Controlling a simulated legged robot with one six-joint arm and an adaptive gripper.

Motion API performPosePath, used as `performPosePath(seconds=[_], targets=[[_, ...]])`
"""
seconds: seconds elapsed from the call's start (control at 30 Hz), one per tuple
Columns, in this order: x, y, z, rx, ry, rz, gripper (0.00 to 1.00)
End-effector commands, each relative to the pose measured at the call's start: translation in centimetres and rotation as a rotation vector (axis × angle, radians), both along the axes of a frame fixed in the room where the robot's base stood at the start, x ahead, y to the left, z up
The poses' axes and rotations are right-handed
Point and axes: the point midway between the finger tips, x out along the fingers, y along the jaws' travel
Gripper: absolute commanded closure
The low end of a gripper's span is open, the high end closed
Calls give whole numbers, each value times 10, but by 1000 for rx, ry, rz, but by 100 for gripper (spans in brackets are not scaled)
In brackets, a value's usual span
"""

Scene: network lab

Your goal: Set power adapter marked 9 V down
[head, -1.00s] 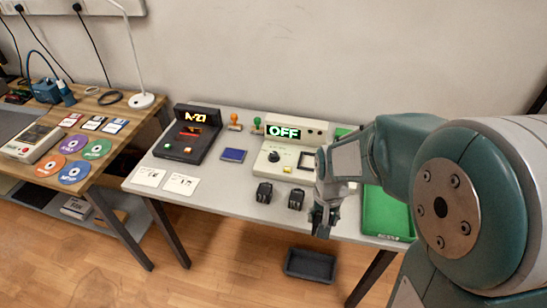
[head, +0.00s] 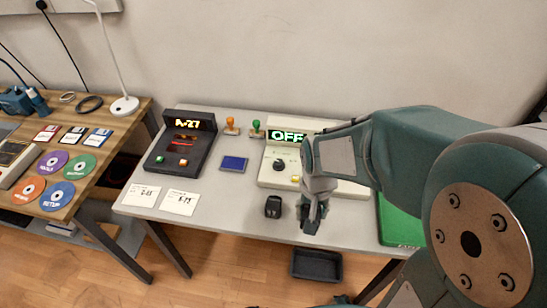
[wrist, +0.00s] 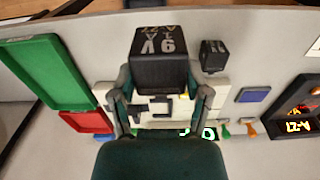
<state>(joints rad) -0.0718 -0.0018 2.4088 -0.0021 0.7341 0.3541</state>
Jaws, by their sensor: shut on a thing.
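In the wrist view the power adapter marked 9 V (wrist: 158,60) is a black block with white lettering, held between the two fingers of my gripper (wrist: 161,92). It looks much larger than the second black adapter (wrist: 213,55), which stands on the table to its right. In the head view my gripper (head: 312,222) is at the table's front edge, right of the second adapter (head: 273,206). There the held adapter is mostly hidden by the gripper, so its exact height over the table cannot be told.
The grey table (head: 235,207) has bare room around the second adapter. Two white cards (head: 179,202) lie at left. A cream device reading OFF (head: 279,164) stands behind my gripper, a green tray (head: 398,226) at right. A dark bin (head: 316,265) is on the floor.

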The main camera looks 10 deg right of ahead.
Motion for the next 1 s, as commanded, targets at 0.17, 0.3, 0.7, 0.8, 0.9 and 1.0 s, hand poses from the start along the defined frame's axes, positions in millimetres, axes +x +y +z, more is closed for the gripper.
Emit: performPosePath(seconds=[0.17, 0.3, 0.7, 0.8, 0.9, 1.0], targets=[[0, 1, 0, 0, -1, 2, 94], [2, -5, -2, 1, 1, -1, 94], [30, -76, -37, 0, 3, -6, 94], [36, -92, -51, 0, 5, -3, 94], [41, -105, -68, 1, 5, -2, 94], [45, -116, -83, 1, 3, -2, 94]])
